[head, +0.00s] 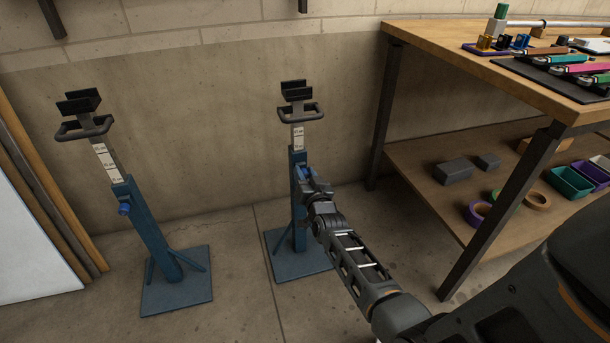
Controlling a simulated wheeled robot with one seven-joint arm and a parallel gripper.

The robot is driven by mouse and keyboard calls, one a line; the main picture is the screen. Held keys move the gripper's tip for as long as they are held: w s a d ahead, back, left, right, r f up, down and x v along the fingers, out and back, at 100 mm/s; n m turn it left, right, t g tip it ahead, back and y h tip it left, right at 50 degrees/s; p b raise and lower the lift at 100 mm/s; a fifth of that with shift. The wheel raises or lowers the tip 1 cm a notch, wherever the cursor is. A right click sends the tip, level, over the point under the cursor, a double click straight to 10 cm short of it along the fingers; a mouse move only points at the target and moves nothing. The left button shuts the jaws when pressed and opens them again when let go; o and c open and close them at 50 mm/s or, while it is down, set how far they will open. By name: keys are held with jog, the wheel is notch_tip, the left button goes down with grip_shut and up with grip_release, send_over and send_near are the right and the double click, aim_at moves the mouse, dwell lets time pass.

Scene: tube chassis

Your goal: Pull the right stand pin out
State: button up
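The right stand (298,207) is a blue post on a square blue base, with a pale marked inner tube and a dark cradle on top. It stands upright near the wall. My gripper (306,176) is at the upper part of its post, on the right side. A bit of blue, perhaps the right stand pin (304,171), shows at the gripper's fingers. The fingers are small and partly hidden, so I cannot tell whether they are closed on the pin. The left stand (150,225) is similar, with its own blue pin knob (124,209) on the post.
A wooden workbench (470,55) with dark legs stands at the right, tools on top. Its lower shelf (430,185) holds boxes, tape rolls and bins. Panels (35,230) lean at the far left. The floor between the two stands is clear.

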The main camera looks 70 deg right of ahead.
grip_shut()
jog(key=p+v, duration=0.1)
jog(key=v, duration=0.1)
jog(key=p+v, duration=0.1)
jog(key=shift+s+a+r, duration=0.2)
jog(key=shift+a, duration=0.1)
jog(key=shift+s+f, duration=0.1)
jog(key=shift+f, duration=0.05)
jog(key=shift+o, duration=2.2)
grip_release()
jog(key=shift+a, duration=0.1)
jog(key=p+v, duration=0.2)
jog(key=v, duration=0.5)
jog(key=shift+s+a, duration=0.25)
jog(key=shift+a, duration=0.05)
